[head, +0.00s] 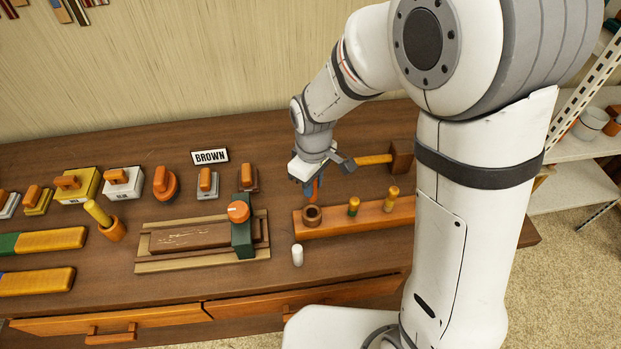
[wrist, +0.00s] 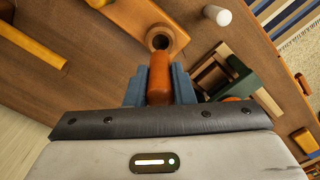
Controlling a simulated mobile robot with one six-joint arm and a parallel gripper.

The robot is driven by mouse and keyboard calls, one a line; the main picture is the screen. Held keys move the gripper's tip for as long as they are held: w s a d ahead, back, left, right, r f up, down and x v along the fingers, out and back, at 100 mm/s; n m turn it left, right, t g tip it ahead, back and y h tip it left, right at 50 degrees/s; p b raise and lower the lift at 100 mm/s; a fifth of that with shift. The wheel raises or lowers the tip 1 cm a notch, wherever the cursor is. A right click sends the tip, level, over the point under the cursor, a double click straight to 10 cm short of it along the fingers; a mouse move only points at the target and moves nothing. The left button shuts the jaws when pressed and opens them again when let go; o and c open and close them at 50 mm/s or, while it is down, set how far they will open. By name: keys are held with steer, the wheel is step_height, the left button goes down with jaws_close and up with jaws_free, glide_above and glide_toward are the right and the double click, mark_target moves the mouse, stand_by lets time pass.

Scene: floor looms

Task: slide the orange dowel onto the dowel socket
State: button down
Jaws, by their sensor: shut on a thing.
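My gripper (head: 312,187) is shut on the orange dowel (wrist: 160,76), which stands between the blue fingers in the wrist view. In the head view a small part of the dowel (head: 317,189) shows below my gripper. The dowel socket (head: 312,213) is a dark brown ring with a round hole at the left end of an orange wooden board (head: 334,227). The socket also shows in the wrist view (wrist: 173,35), just beyond the dowel's end. The dowel looks apart from the hole; its height above the board is hard to judge.
Two upright pegs (head: 353,205) (head: 391,198) stand on the same board to the right of the socket. A small white cylinder (head: 297,255) stands in front. A wooden jig with a green block (head: 243,238) is at left. A mallet (head: 399,158) lies behind. Bare bench lies between jig and board.

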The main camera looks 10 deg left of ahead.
mark_target(313, 202)
steer(key=shift+f+b, duration=2.1)
steer(key=shift+f, duration=0.35)
steer(key=shift+s, duration=0.1)
steer(key=shift+f+b, duration=1.1)
steer(key=shift+f, duration=0.25)
steer(key=shift+f, duration=0.1)
steer(key=shift+f+b, duration=0.65)
